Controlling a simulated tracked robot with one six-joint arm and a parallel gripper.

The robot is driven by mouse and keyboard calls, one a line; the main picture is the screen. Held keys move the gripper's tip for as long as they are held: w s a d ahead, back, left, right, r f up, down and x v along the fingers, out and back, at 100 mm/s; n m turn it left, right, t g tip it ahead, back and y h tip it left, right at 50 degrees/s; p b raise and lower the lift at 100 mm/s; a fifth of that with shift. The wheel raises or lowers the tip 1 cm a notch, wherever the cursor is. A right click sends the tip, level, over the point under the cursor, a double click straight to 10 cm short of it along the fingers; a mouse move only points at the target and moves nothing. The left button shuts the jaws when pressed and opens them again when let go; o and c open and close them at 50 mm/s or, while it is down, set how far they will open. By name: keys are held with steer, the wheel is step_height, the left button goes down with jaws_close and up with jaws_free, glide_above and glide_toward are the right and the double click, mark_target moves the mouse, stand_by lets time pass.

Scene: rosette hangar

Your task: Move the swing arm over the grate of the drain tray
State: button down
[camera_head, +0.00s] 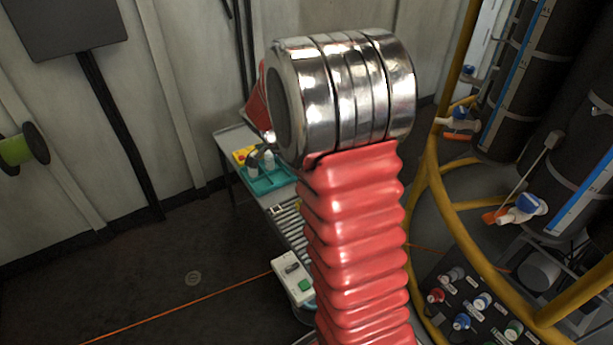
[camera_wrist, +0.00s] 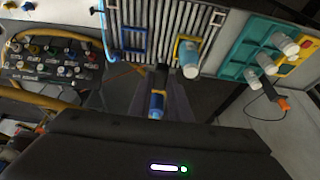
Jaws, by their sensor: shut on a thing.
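In the wrist view the dark body of my gripper (camera_wrist: 158,92) spans the bottom. Its jaws are shut on a narrow dark piece with a blue band (camera_wrist: 157,105), which looks like the swing arm; its far end is hard to make out. The slatted grate (camera_wrist: 150,18) lies beyond it at the top, with a blue frame (camera_wrist: 132,42) and a yellow frame around a pale bottle (camera_wrist: 190,60) on it. The held piece shows below the grate's near edge; I cannot tell the height between them. In the head view my red arm hides the gripper and part of the slatted grate (camera_head: 289,222).
A teal tray (camera_head: 268,180) with white bottles stands on the bench beside a yellow piece. A white box with a green button (camera_head: 293,278) is at the near end. Right are yellow rails (camera_head: 431,180), black tanks and a knob panel (camera_head: 470,305). Floor at left is clear.

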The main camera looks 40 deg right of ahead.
steer(key=shift+a, duration=0.1)
steer(key=c, duration=1.6)
jaws_free()
steer(key=shift+c, duration=0.2)
steer(key=shift+r, duration=0.1)
steer(key=v, duration=1.3)
steer(key=shift+a+r, duration=0.15)
steer(key=shift+r, duration=0.05)
